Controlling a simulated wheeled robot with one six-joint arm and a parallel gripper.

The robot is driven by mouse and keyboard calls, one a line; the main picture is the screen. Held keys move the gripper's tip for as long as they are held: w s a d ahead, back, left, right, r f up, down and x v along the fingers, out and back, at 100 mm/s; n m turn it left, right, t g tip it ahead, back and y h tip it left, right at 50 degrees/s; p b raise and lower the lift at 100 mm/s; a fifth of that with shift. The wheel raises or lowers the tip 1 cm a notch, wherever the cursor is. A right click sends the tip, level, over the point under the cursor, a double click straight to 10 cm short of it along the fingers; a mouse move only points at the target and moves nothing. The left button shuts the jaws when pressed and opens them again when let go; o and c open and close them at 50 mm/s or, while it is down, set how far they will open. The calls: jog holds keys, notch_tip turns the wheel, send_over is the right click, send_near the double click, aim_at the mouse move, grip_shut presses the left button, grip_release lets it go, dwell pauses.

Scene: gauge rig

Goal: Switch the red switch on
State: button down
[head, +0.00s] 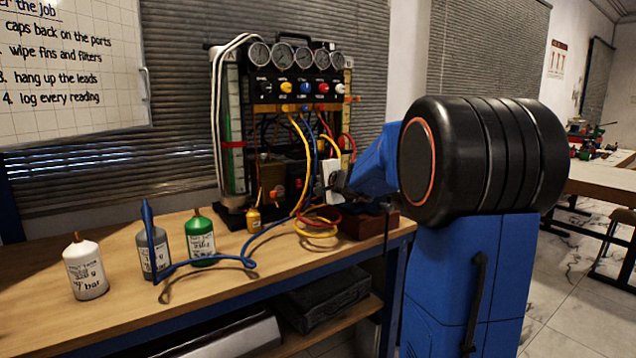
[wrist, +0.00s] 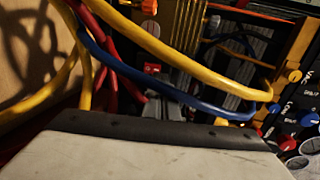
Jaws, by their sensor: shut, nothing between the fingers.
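A small red part that looks like the red switch (wrist: 152,68) shows in the wrist view, low in the rig behind the hoses. Its on or off position is too small to tell. In the head view, my gripper (head: 334,180) is at the right front of the gauge rig (head: 292,90), beside the hanging hoses. Its pale body fills the bottom of the wrist view. It is shut and empty. My arm and the hoses hide part of the rig's lower right, and I cannot tell whether the fingertips touch anything.
Yellow (wrist: 180,55), blue (wrist: 150,88) and red hoses cross close in front of the gripper. A white bottle (head: 85,268), a grey bottle (head: 153,252) and a green bottle (head: 200,240) stand on the bench (head: 120,318). A dark red box (head: 368,222) sits under my gripper.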

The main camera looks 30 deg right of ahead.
aim_at(298, 180)
jog(key=x, duration=0.4)
jog(key=shift+w+f, duration=0.1)
jog(key=shift+w, duration=0.55)
